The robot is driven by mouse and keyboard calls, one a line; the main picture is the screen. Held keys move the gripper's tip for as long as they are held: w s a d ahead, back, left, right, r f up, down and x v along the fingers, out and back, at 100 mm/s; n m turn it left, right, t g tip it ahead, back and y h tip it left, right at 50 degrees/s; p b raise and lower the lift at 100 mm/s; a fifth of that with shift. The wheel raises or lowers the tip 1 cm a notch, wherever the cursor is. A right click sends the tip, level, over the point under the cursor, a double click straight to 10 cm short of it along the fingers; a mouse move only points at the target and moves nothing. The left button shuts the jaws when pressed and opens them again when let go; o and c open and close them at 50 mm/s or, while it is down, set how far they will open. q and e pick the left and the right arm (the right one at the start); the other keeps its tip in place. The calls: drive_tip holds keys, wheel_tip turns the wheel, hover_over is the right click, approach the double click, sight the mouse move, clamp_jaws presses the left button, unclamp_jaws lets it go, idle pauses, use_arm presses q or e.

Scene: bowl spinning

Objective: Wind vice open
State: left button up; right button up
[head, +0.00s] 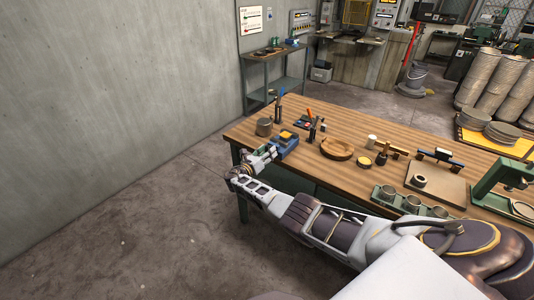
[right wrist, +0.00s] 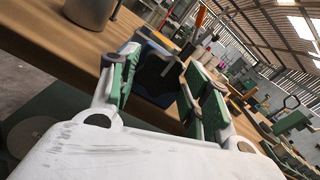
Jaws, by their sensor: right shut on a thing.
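A blue vice (head: 287,141) is at the near left end of the wooden workbench. It also shows in the right wrist view as a dark blue body (right wrist: 150,88) beyond the fingers. My right gripper (head: 266,152) reaches the vice from the bench's left edge. The vice's jaw gap is too small to tell. My left gripper is not in view.
A metal cup (head: 264,127) stands just behind the vice. A wooden bowl (head: 337,149), small tools and a green tray (head: 385,196) of cups lie further right on the workbench (head: 305,168). The floor left of the bench is clear up to the grey wall.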

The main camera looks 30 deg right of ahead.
drive_tip(key=o, duration=1)
drive_tip(key=shift+f, duration=0.1)
drive_tip(key=v, duration=1.2)
idle(0.4)
